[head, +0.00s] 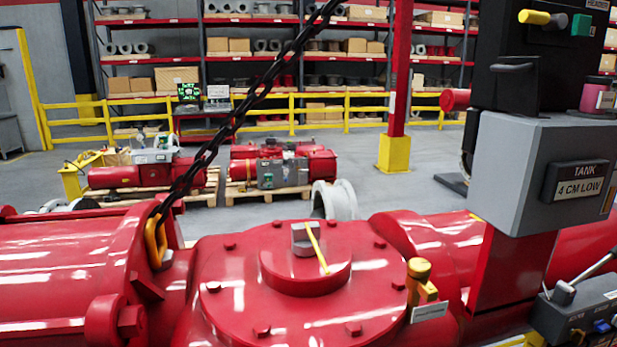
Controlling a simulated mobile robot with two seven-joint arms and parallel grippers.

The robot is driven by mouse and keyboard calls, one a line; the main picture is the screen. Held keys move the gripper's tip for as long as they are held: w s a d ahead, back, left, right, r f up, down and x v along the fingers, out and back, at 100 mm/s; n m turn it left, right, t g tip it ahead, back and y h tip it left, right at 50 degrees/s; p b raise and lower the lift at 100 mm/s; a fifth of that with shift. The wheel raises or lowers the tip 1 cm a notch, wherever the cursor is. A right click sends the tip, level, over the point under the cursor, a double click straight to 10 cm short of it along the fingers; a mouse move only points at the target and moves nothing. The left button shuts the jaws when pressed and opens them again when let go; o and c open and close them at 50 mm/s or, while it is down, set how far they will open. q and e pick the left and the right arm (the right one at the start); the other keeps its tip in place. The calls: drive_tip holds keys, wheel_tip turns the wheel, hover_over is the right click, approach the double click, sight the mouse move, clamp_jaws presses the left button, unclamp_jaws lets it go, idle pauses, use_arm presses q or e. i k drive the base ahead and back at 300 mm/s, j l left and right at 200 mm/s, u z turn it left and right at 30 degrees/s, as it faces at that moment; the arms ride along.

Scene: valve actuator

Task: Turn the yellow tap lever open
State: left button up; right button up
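A yellow lever-like handle (535,17) sticks out to the left from a black housing (510,50) at the top right, lying about level. A smaller yellow fitting with a rounded cap (418,272) stands at the right rim of the red actuator cover (240,290). A thin yellow pointer (317,248) lies across the grey square stub on top of the cover. I cannot tell for sure which yellow part is the tap lever. Neither of my grippers shows in the head view.
A grey box labelled TANK 4 CM LOW (530,150) stands on a red post at the right. A dark chain (235,115) runs diagonally to a yellow lifting eye (156,242). A control box with a lever (580,310) is at lower right. Yellow railings and shelves stand behind.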

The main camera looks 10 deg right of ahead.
sight(546, 22)
drive_tip(key=z, duration=1.25)
drive_tip(key=i+l, duration=0.1)
drive_tip(key=l, duration=0.35)
drive_tip(key=l+u, duration=0.8)
drive_tip(key=i+j, duration=0.05)
drive_tip(key=j, duration=0.05)
